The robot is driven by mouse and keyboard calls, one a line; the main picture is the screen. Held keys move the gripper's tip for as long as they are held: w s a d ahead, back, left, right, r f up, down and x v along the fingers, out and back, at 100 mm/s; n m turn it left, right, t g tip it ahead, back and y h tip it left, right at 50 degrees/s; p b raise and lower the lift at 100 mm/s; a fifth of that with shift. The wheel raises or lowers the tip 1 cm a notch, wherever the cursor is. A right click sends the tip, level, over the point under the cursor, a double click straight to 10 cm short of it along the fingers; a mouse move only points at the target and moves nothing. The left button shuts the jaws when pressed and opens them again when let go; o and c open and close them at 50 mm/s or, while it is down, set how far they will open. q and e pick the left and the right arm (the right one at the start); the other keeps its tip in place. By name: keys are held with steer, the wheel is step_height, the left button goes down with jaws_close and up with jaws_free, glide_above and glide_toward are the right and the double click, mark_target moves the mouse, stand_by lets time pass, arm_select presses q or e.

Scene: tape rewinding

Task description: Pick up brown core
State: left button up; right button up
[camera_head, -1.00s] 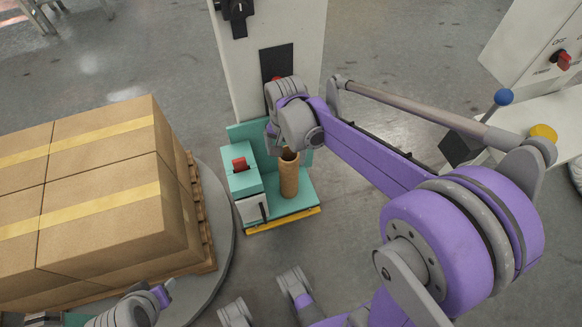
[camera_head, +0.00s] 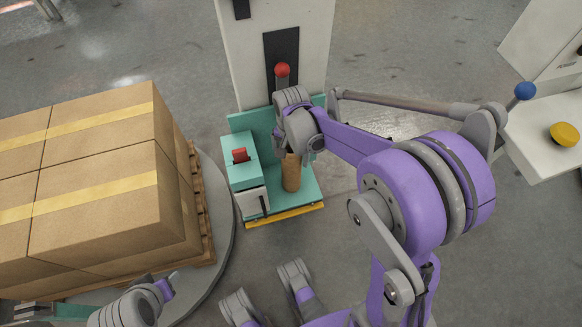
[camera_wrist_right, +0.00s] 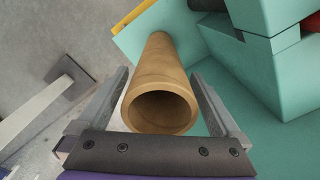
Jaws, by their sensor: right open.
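The brown core (camera_head: 291,173) is a hollow cardboard tube standing upright on the teal platform (camera_head: 300,200) in the head view. In the right wrist view the brown core (camera_wrist_right: 160,85) points its open end at the camera. My right gripper (camera_wrist_right: 162,98) is open, with one finger on each side of the tube's near end. A gap shows beside the fingers, and nothing is gripped. In the head view my right wrist hides the core's top and the fingers.
A teal block with a red switch (camera_head: 240,155) stands just left of the core. A white column (camera_head: 240,60) with a red knob (camera_head: 282,69) rises behind. Stacked cardboard boxes (camera_head: 100,215) on a pallet fill the left. A white console (camera_head: 545,140) stands at the right.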

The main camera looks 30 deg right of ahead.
step_height(320, 180, down, 3)
steer(key=shift+w+d+f+b, duration=0.1)
steer(key=shift+b, duration=0.25)
steer(key=c, duration=1.3)
steer(key=shift+r, duration=0.2)
